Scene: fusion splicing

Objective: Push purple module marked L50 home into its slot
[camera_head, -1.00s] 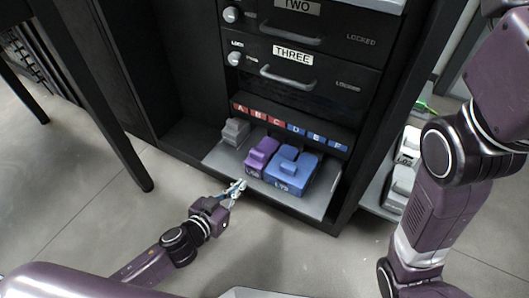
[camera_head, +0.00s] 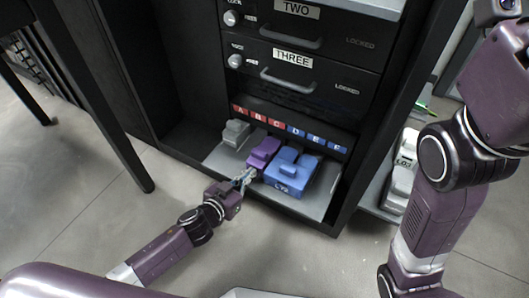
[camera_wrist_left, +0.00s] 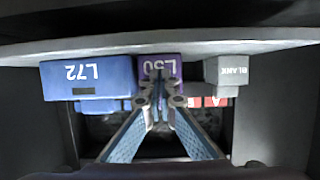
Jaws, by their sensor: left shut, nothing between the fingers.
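The purple module (camera_head: 263,152) marked L50 sits on the grey shelf between a grey module and a blue module, below the lettered labels. Its L50 face also shows in the left wrist view (camera_wrist_left: 160,67), partly covered by my fingertips. My left gripper (camera_head: 247,176) is shut with nothing between its fingers, and its tips are at the front face of the purple module; I cannot tell whether they touch. In the left wrist view the fingertips (camera_wrist_left: 162,92) meet in front of the module. My right gripper is not in view; only my right arm shows.
The blue module (camera_head: 287,180), marked L72 in the wrist view, stands right beside the purple one. A grey module (camera_head: 236,133), marked BLANK, stands to its left. The grey shelf (camera_head: 318,205) has bare room at right. Drawers marked TWO and THREE (camera_head: 300,72) are above, closed.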

